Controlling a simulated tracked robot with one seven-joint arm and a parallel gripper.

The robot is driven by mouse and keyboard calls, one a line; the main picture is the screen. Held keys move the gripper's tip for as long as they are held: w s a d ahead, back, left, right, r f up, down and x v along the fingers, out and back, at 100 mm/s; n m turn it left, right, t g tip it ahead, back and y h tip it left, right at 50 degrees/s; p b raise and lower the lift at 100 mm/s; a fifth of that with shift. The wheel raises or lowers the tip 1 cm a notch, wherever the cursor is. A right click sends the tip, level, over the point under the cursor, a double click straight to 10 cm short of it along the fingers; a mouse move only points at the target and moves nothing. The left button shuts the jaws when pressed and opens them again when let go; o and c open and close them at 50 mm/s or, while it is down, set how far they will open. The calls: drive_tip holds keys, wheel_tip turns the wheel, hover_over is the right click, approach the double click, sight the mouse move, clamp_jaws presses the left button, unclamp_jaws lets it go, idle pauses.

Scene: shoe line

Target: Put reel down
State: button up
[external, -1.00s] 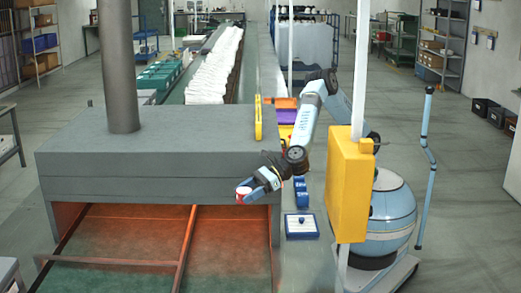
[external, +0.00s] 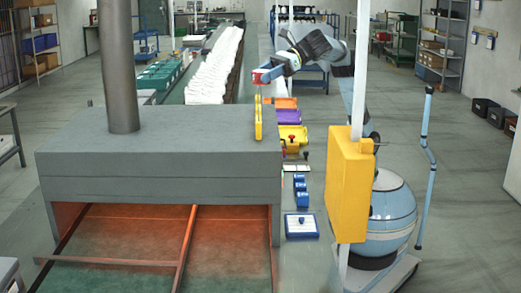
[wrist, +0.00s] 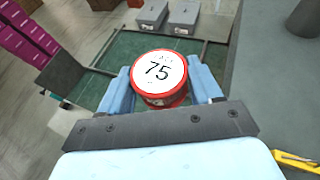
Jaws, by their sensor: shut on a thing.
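Nothing touches the reel from below in that view.
A narrow side bench has orange (external: 286,103), purple (external: 288,117) and yellow (external: 293,133) bins, blue blocks (external: 301,190) and a blue-edged tray (external: 301,226). A yellow upright piece (external: 258,118) stands at the right edge of the grey oven top (external: 160,140). White shoes line the conveyor behind.

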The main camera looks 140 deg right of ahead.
drive_tip(key=s+a+r, duration=0.3)
drive_tip(key=s+r, duration=0.3)
drive_tip(key=r, duration=0.3)
drive_tip(key=s+a+r+n+y, duration=0.1)
drive_tip(key=s+a+r, duration=0.3)
drive_tip(key=s+a, duration=0.6)
drive_tip(key=s+a+r+n+y, duration=0.1)
drive_tip(key=s+a+r, duration=0.2)
drive_tip(key=s+a, duration=0.7)
drive_tip(key=s+a+f+n+y, duration=0.2)
drive_tip(key=a+f+n+y, duration=0.3)
drive_tip(key=f, duration=1)
drive_tip(key=s+a+f+n+y, duration=0.15)
drive_tip(key=a+f, duration=0.55)
drive_tip(key=f, duration=0.7)
drive_tip(key=s+a+f+n+g+y, duration=0.1)
drive_tip(key=s+f, duration=0.4)
drive_tip(key=f, duration=0.6)
drive_tip(key=s+a+f+n+g+y, duration=0.1)
drive_tip(key=s+f, duration=0.4)
drive_tip(key=f, duration=0.7)
drive_tip(key=a+n+y, duration=0.1)
drive_tip(key=a+y, duration=0.1)
drive_tip(key=shift+s+a+f+y, duration=0.15)
drive_tip(key=shift+a+f+y, duration=0.1)
drive_tip(key=shift+a+y, duration=0.1)
drive_tip(key=shift+d, duration=0.1)
